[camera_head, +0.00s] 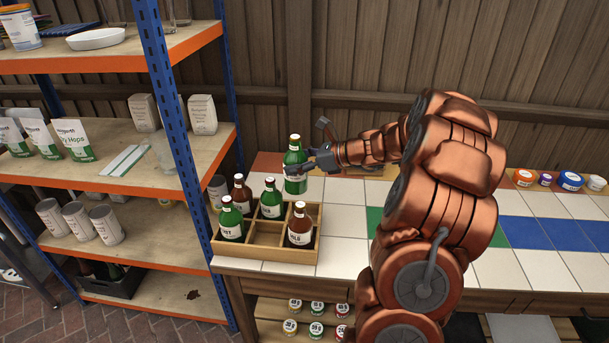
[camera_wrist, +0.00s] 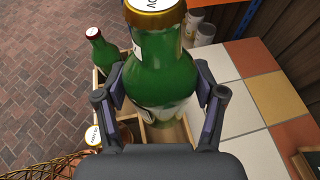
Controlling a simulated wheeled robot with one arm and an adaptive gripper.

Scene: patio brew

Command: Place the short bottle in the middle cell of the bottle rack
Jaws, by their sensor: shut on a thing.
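My gripper (camera_head: 312,165) is shut on a green bottle (camera_head: 295,158) with a pale label, held upright near the back right of the wooden bottle rack (camera_head: 270,254). In the wrist view the green bottle (camera_wrist: 165,65) stands between both fingers (camera_wrist: 163,95), its gold-rimmed cap towards the camera. The rack holds a green bottle (camera_head: 231,220) at front left, a brown bottle (camera_head: 300,226) at front right, a brown bottle (camera_head: 240,192) at back left and a green bottle (camera_head: 270,199) mid-back. The front middle cell looks empty. I cannot tell how far the held bottle's base is above the rack.
A metal shelf with blue posts (camera_head: 170,110) stands close to the rack's left. The tiled counter (camera_head: 340,222) is bare just right of the rack. Small lidded jars (camera_head: 571,180) stand at far right. A wooden fence (camera_head: 300,60) closes the back.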

